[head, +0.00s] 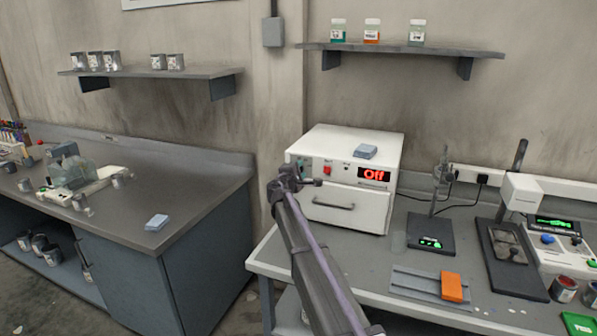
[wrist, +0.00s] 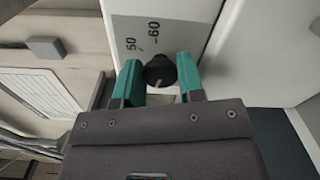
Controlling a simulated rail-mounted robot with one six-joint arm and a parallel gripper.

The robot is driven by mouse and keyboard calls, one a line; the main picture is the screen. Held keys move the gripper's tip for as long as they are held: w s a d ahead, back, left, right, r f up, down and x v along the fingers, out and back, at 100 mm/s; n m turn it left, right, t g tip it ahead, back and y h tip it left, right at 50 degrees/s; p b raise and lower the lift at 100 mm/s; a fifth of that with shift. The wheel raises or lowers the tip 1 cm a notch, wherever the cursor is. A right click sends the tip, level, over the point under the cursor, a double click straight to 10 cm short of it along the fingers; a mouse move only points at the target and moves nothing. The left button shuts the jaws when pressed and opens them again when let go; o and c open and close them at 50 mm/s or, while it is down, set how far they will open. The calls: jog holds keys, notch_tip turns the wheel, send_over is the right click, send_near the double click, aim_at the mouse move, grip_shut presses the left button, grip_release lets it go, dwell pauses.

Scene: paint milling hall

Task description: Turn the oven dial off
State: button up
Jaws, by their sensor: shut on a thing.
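The white oven (head: 330,212) stands on the right bench, its front door closed, and its red display (head: 374,175) reads "Off". In the wrist view the black oven dial (wrist: 160,70) sits between the two teal fingertips of my gripper (wrist: 160,82). My gripper is shut on the dial. The panel beside the dial carries the marks 50 and 60; a pale pointer line shows on the dial. In the head view my gripper (head: 288,182) is at the left end of the oven front, and my arm hides the dial.
A blue-grey pad (head: 365,152) lies on the oven top. A scale with a stand (head: 430,235) and an orange block (head: 452,287) are to the right on the bench. A shelf with jars (head: 400,48) hangs above. A gap separates the left bench (head: 150,190).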

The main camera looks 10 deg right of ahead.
jog(key=o, duration=0.9)
